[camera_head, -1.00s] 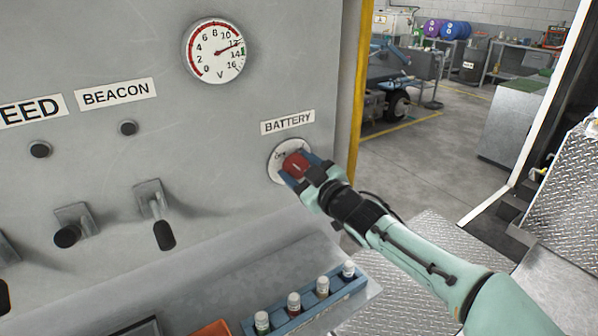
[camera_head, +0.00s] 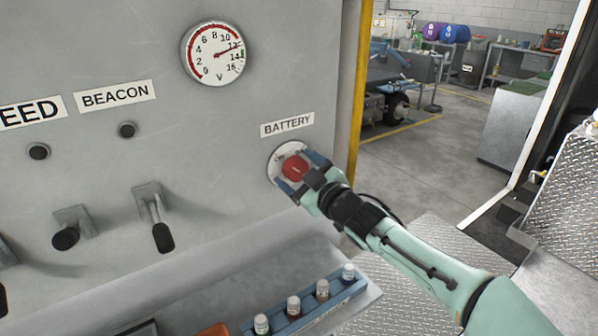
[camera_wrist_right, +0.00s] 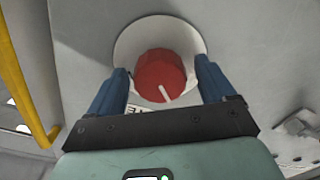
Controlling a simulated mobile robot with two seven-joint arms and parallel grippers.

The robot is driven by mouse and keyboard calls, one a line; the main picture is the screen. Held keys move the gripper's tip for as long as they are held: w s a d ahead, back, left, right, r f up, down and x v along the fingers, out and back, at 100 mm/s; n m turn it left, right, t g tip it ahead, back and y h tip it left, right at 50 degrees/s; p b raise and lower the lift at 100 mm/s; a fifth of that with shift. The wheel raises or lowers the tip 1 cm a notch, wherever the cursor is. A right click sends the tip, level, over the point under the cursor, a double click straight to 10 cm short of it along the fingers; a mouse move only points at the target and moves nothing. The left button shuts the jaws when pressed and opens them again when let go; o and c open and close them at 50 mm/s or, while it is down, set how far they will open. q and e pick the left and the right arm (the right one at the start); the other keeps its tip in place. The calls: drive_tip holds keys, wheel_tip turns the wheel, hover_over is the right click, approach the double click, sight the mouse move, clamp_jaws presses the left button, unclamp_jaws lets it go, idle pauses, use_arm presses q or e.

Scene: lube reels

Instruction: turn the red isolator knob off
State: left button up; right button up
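The red isolator knob (camera_head: 294,168) sits on a round white plate (camera_head: 279,155) under the BATTERY label (camera_head: 287,124). My right gripper (camera_head: 301,172) is open, with one finger on each side of the knob. The knob's white line points down and slightly right in that view. Lettering on the plate is partly hidden by the knob and gripper. My left gripper is not in view.
A voltmeter (camera_head: 218,54) reads about 13. The panel also holds a BEACON label (camera_head: 115,95), round black buttons and levers (camera_head: 154,217). A blue rack (camera_head: 340,299) with several small bottles lies below. A yellow post (camera_head: 360,90) edges the panel on the right.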

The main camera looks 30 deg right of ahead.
drive_tip(key=s+d, duration=0.1)
drive_tip(key=s, duration=1.2)
drive_tip(key=shift+s+p, duration=0.2)
drive_tip(key=shift+p, duration=0.15)
